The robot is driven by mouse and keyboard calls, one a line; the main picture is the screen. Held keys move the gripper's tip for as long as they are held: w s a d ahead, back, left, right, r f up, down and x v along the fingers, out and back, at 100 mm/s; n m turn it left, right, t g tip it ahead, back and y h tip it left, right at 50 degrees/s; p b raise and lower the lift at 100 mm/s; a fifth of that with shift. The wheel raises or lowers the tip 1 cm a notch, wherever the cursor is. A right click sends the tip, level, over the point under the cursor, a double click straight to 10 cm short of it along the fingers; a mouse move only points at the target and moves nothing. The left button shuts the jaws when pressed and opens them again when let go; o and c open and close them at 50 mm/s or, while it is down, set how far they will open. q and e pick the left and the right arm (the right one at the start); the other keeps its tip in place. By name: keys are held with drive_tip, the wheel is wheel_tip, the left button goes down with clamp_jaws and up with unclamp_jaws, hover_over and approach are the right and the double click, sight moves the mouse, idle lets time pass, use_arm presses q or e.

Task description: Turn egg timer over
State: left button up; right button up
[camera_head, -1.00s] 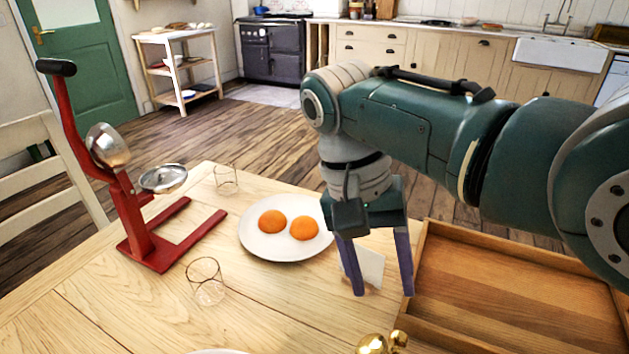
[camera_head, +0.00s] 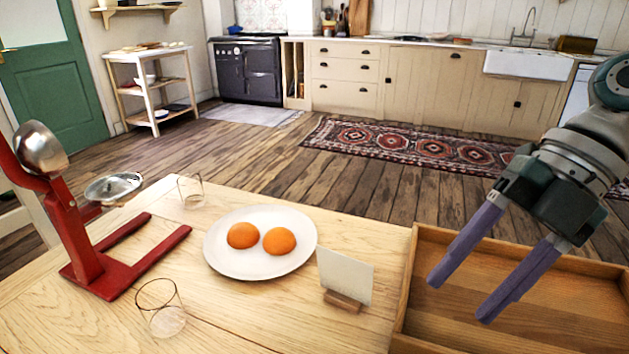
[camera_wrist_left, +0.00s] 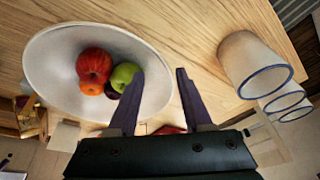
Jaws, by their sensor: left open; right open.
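I cannot make out an egg timer in either view. My right gripper (camera_head: 461,299) is open and empty, with its purple fingers pointing down over the wooden tray (camera_head: 410,290) at the right of the table. My left gripper (camera_wrist_left: 157,82) is open, seen only in the left wrist view. Its fingers show in front of a white bowl (camera_wrist_left: 52,62) holding a red apple (camera_wrist_left: 94,65), a green apple (camera_wrist_left: 124,76) and an orange fruit. One finger overlaps the bowl in the picture; I cannot tell how near it is.
A white plate (camera_head: 221,262) with two orange halves (camera_head: 279,240) lies mid-table. A small card in a wooden stand (camera_head: 345,275) is right of it. A red citrus press (camera_head: 96,270) and two clear glasses (camera_head: 162,312) stand left. Several blue-rimmed cups (camera_wrist_left: 250,62) show in the left wrist view.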

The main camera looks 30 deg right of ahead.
drive_tip(key=shift+n+y, duration=0.3)
drive_tip(key=shift+n, duration=0.2)
drive_tip(key=x, duration=0.9)
drive_tip(key=shift+s+a+f, duration=0.2)
drive_tip(key=shift+s+a, duration=0.1)
drive_tip(key=shift+a, duration=0.2)
clamp_jaws()
